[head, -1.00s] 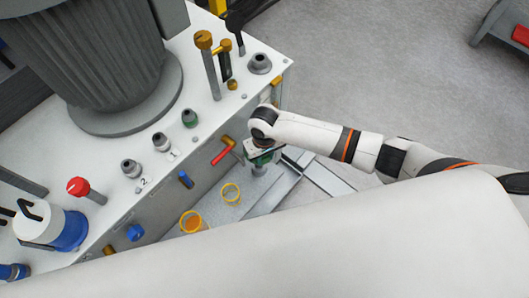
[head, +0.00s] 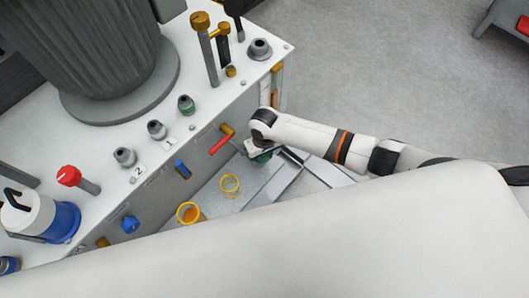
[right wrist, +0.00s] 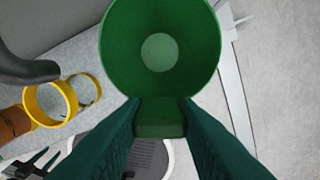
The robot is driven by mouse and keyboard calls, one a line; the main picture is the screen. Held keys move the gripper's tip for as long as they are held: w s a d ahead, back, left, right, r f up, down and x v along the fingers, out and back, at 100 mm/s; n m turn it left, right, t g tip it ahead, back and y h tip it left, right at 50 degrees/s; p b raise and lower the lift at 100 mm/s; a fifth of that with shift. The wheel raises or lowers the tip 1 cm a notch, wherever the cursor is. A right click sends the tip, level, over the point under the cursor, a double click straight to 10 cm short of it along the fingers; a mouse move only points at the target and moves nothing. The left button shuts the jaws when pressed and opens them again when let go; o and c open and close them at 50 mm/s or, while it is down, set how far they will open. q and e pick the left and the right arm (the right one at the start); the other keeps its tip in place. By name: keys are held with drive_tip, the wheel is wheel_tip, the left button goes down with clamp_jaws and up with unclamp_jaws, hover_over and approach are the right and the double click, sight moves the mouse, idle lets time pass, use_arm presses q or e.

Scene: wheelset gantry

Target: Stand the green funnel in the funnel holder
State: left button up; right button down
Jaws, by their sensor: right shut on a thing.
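The green funnel (right wrist: 160,50) is in my right gripper (right wrist: 160,125), with its wide round mouth facing the camera in the right wrist view. The two dark green fingers are shut on the tab at its side. Yellow rings on the low shelf look like the funnel holder: an empty ring (head: 230,177) left of the gripper and a ring with something orange inside (head: 188,204). The funnel is apart from both. My left gripper is not in view.
The white machine top (head: 215,110) carries a large grey ribbed cylinder (head: 110,50) and several knobs. Grey shelf (head: 215,205) is bare around the rings.

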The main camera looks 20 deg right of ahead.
drive_tip(key=c, duration=1)
unclamp_jaws()
wheel_tip(320, 180, up, 12)
drive_tip(key=shift+p, duration=0.75)
